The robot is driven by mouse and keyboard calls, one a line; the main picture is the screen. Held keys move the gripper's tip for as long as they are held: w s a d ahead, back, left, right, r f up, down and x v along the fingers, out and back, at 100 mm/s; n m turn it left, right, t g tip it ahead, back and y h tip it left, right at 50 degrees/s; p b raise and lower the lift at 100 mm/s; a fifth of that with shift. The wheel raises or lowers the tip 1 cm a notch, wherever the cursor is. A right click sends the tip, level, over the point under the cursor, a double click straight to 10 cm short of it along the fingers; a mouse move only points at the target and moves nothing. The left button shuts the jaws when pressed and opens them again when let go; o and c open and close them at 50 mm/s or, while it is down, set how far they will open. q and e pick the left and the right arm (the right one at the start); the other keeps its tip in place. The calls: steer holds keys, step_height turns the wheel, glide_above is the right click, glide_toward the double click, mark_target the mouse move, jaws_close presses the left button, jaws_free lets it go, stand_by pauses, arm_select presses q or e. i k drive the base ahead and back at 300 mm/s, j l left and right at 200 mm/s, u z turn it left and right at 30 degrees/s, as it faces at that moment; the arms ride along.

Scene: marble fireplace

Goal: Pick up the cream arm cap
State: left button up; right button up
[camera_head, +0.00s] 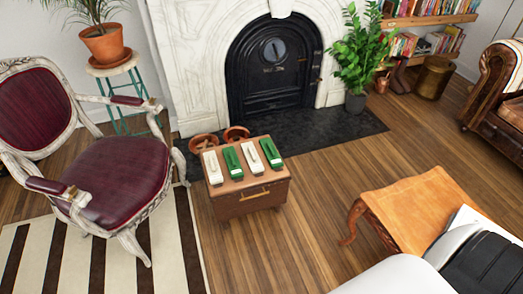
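Two cream pieces and two green pieces lie in an alternating row on top of a brown wooden chest. The left cream piece (213,167) is at the left end, and the other cream piece (250,156) is third from the left. The green pieces (232,162) (270,152) are second and fourth. All are long, narrow and apart from each other. I cannot tell which of these is the cream arm cap. Neither gripper is in view.
The chest (247,198) stands on the wood floor before the black fireplace. The burgundy armchair (112,175) is left, on a striped rug (172,240). An orange-topped stool (420,205) is right. Bare floor lies between chest and stool. Two terracotta pots (204,143) (236,134) stand behind the chest.

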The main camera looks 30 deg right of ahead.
mark_target(215, 174)
steer(key=i+j, duration=0.1)
steer(key=i, duration=0.65)
steer(key=i+j+u, duration=0.1)
steer(key=i, duration=0.65)
